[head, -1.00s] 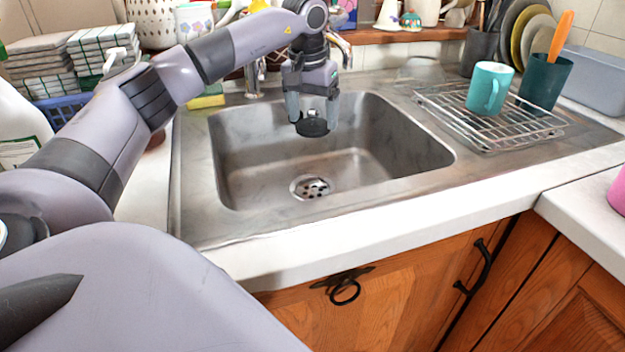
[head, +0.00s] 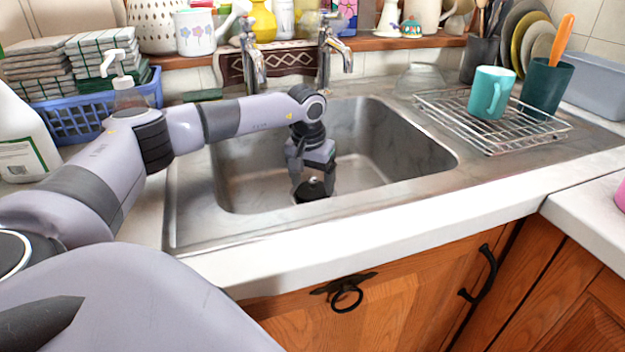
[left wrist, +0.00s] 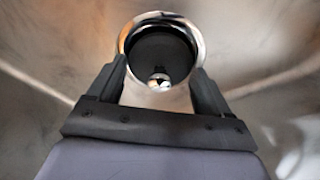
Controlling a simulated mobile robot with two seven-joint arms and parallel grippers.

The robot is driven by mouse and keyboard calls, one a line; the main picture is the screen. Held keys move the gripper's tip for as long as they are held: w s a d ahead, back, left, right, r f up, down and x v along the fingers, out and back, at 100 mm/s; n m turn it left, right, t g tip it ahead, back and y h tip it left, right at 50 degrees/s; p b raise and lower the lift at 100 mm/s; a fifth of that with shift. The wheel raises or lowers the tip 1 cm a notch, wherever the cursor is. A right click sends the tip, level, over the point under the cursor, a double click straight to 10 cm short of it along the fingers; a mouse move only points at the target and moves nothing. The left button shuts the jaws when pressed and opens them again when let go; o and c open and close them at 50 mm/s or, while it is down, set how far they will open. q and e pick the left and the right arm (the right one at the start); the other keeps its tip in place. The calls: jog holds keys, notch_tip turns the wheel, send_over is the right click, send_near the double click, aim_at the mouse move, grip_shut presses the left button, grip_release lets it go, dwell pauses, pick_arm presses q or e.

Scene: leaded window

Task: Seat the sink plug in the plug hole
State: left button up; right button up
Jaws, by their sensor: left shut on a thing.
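The sink plug (head: 311,190) is a black disc with a small shiny knob, low in the steel sink (head: 240,180). My left gripper (head: 314,183) points down into the basin and is shut on the plug's knob. In the left wrist view the black plug (left wrist: 160,52) lies between the fingers (left wrist: 158,80). The bright metal rim of the plug hole (left wrist: 160,17) shows around the plug's far side and edges. The hole's strainer is hidden under the plug. I cannot tell whether the plug is inside the hole or just above it. My right gripper is not in view.
A wire rack (head: 495,125) with a teal mug (head: 491,92) stands right of the basin. Taps (head: 325,60) rise behind it. A blue basket (head: 85,120) and a soap bottle (head: 127,97) stand at the left. The basin's right part is clear.

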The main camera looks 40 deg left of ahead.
aim_at(310, 192)
pick_arm(q)
jog(key=shift+f, duration=0.55)
jog(key=o, duration=1)
jog(key=shift+c, duration=0.2)
notch_tip(310, 192, up, 9)
jog(key=s+p, duration=0.1)
jog(key=shift+d+f, duration=0.15)
jog(key=shift+d, duration=0.05)
